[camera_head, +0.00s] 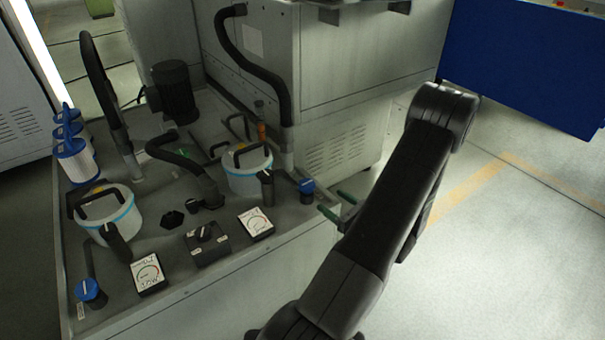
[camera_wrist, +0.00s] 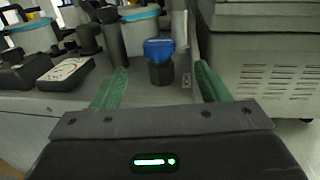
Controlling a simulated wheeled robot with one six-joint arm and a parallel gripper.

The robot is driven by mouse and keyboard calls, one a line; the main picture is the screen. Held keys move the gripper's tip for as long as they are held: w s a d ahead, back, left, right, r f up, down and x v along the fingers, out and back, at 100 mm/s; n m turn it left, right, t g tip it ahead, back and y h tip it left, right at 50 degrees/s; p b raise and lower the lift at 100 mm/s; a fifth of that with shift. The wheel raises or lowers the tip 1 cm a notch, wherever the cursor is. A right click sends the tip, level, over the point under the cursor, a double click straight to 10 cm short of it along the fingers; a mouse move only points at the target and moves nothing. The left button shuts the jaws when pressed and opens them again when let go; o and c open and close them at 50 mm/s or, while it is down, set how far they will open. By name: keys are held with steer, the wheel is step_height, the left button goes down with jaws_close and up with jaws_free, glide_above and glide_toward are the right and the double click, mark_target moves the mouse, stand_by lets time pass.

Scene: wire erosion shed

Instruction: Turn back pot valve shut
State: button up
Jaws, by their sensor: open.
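The back pot (camera_head: 248,178) is white with a blue band and stands on the grey deck. Beside it, near the deck's right edge, is a small valve with a blue knob (camera_head: 306,187) on a dark body. In the wrist view this blue knob (camera_wrist: 158,48) appears upright between my fingers, ahead of them. My gripper (camera_head: 331,201) has green fingers, spread open and empty, just right of the valve; it also shows in the wrist view (camera_wrist: 161,72). I see no contact. The knob's exact turn position is too small to tell.
A front pot (camera_head: 128,222) and a second blue-knobbed valve (camera_head: 91,292) are at the left. Two gauges (camera_head: 256,223) and (camera_head: 148,273) flank a black switch box (camera_head: 207,243). A grey machine cabinet (camera_head: 345,140) stands behind my gripper. Floor at the right is clear.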

mark_target(302, 182)
steer(key=x, duration=1.3)
steer(key=shift+w+a+p, duration=0.15)
steer(key=shift+a+p, duration=0.1)
steer(key=shift+p, duration=0.05)
steer(key=c, duration=1)
